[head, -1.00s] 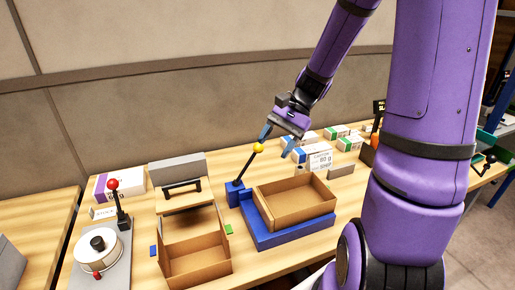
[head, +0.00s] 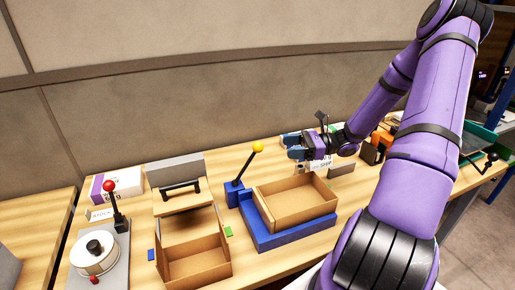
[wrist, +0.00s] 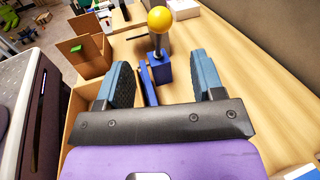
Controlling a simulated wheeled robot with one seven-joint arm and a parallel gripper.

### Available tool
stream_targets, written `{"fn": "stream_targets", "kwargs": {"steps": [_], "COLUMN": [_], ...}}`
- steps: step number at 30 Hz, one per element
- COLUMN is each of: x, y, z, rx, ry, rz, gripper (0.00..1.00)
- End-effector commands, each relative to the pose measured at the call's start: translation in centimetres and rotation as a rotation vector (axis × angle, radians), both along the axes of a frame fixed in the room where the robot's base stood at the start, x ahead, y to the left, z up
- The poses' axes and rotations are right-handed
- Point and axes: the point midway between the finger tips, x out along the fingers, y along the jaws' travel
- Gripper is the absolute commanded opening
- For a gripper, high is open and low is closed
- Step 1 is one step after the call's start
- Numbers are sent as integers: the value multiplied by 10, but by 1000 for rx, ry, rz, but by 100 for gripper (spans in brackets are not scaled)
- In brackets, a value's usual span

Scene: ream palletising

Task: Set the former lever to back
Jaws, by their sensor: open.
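The former is a blue base (head: 285,236) with an open cardboard box (head: 296,203) in it. Its lever (head: 246,166) rises from a blue block (head: 237,195) at the left and has a yellow ball on top. The lever leans to the right in the head view. My gripper (head: 292,147) is open and empty, to the right of the yellow ball and apart from it. In the wrist view the yellow ball (wrist: 160,19) and blue block (wrist: 160,70) show beyond and between my open fingers (wrist: 165,85).
At left are a red-knobbed lever (head: 117,206), a white round reel (head: 95,253) and a second carton (head: 195,262) under a black-handled flap. Paper packs (head: 318,166) stand behind the former. The wall runs along the back.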

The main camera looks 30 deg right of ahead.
Motion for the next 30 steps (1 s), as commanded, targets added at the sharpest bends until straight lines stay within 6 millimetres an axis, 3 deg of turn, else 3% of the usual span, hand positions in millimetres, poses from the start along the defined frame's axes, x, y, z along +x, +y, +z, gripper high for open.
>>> {"fn": "stream_targets", "kwargs": {"steps": [5, 21, 30], "x": [6, 44, 49], "y": [10, 86, 96], "z": [0, 0, 0], "rx": [4, 3, 2], "ry": [-1, 0, 0], "rz": [-2, -1, -2], "gripper": [62, 62, 62]}}
